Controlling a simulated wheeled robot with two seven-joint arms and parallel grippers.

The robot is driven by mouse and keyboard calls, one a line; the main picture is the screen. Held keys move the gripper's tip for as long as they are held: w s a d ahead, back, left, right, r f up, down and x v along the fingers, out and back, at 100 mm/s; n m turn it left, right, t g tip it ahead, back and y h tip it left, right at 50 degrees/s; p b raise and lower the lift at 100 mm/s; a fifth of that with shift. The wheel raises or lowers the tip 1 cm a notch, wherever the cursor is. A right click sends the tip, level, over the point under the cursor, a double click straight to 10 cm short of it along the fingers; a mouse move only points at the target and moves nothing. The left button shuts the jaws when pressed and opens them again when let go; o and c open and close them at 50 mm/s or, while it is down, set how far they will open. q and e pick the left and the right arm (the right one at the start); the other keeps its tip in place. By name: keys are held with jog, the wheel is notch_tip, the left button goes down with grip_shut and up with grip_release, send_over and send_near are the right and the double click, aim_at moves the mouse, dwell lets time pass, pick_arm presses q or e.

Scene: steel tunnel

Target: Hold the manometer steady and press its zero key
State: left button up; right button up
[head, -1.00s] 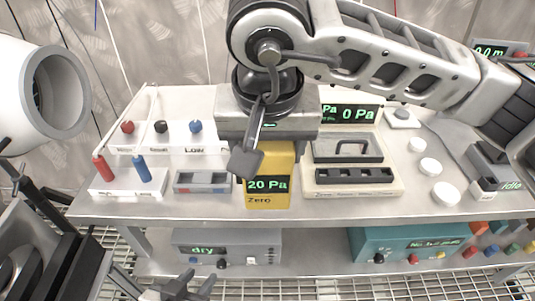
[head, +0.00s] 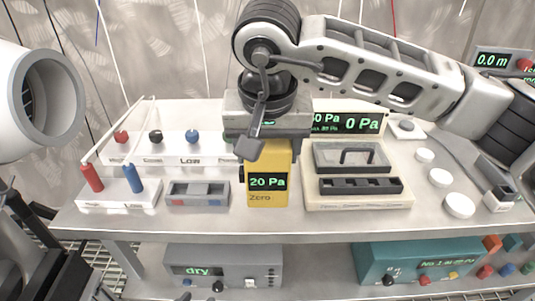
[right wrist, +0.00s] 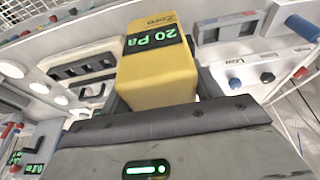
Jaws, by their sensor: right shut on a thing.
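The manometer (head: 268,197) is a yellow upright block with a dark display reading 20 Pa in green and the word Zero beneath it. It is at the middle of the bench in the head view. My right gripper (head: 268,141) comes down over its top and is shut on it. In the right wrist view the manometer (right wrist: 158,75) sits between the dark jaws of my right gripper (right wrist: 155,112). I cannot tell whether its base touches the bench. My left arm shows at the lower left of the head view, but its gripper is out of view.
A white port stand (head: 118,200) with red and blue plugs and a grey block (head: 197,206) stand left of the manometer. A cream case (head: 360,200) is close on its right. Several white discs (head: 459,205) lie farther right. The bench front strip (head: 300,225) is clear.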

jog(key=shift+w+f, duration=0.3)
jog(key=shift+f, duration=0.05)
jog(key=shift+w+f+b, duration=0.6)
jog(key=shift+w+b, duration=0.05)
jog(key=shift+w, duration=0.1)
pick_arm(q)
jog(key=shift+d+f+t+b, duration=0.15)
jog(key=shift+f+t+b, duration=0.15)
jog(key=shift+f+b, duration=0.45)
pick_arm(e)
jog(key=w+f, duration=0.1)
jog(key=w, duration=0.1)
jog(key=w+f, duration=0.2)
pick_arm(q)
jog(key=shift+s+f+b, duration=0.15)
jog(key=shift+f+b, duration=0.15)
jog(key=shift+b, duration=0.2)
pick_arm(e)
jog(key=shift+f, duration=0.45)
pick_arm(q)
jog(key=shift+f, duration=0.15)
pick_arm(e)
jog(key=shift+f, duration=0.25)
pick_arm(q)
jog(key=shift+w+r, duration=0.2)
jog(key=shift+r, duration=0.05)
